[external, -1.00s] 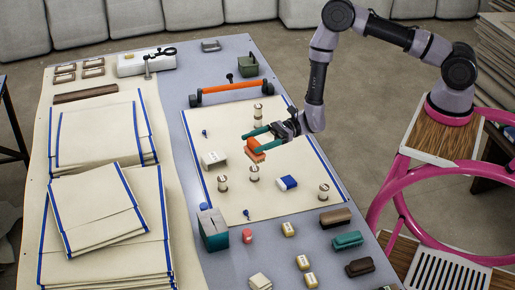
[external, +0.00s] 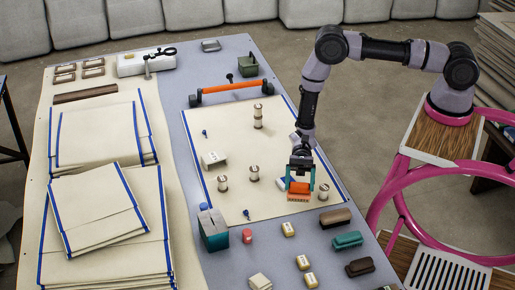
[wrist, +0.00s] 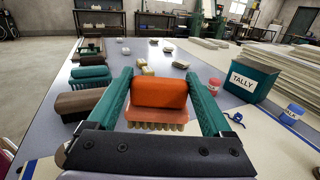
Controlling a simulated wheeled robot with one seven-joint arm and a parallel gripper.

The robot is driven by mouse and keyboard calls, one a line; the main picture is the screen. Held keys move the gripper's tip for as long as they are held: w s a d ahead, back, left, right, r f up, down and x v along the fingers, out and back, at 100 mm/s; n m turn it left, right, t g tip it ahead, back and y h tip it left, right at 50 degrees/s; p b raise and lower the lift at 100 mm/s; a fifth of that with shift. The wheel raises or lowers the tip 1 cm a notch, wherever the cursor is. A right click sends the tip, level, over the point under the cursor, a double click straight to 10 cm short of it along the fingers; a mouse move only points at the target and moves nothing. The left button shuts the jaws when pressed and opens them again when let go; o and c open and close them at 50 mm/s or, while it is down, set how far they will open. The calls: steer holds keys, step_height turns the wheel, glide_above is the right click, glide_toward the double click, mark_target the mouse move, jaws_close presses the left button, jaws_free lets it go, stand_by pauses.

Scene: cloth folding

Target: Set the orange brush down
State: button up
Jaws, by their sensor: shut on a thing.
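The orange brush (external: 298,189) is between the two teal fingers of my gripper (external: 300,188), near the front right part of the cream cloth. The gripper is shut on it. In the wrist view the orange brush (wrist: 160,93) sits level between the fingers (wrist: 158,97), bristles facing down. I cannot tell for sure whether the bristles touch anything below.
The cream cloth (external: 225,205) with blue edges carries several spools. In front lie a brown brush (external: 335,218), a teal brush (external: 347,240) and a dark brown brush (external: 360,267). A teal tally box (external: 213,232) stands to the left. Grey table shows between these.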

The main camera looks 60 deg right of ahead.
mark_target(299, 193)
steer(key=shift+f, duration=2.15)
steer(key=shift+f, duration=0.1)
steer(key=o, duration=1.2)
steer(key=shift+f, duration=0.1)
steer(key=shift+w+d+r, duration=0.15)
steer(key=shift+d+r, duration=0.05)
steer(key=shift+d, duration=0.1)
steer(key=v, duration=1.1)
steer(key=shift+d, duration=0.2)
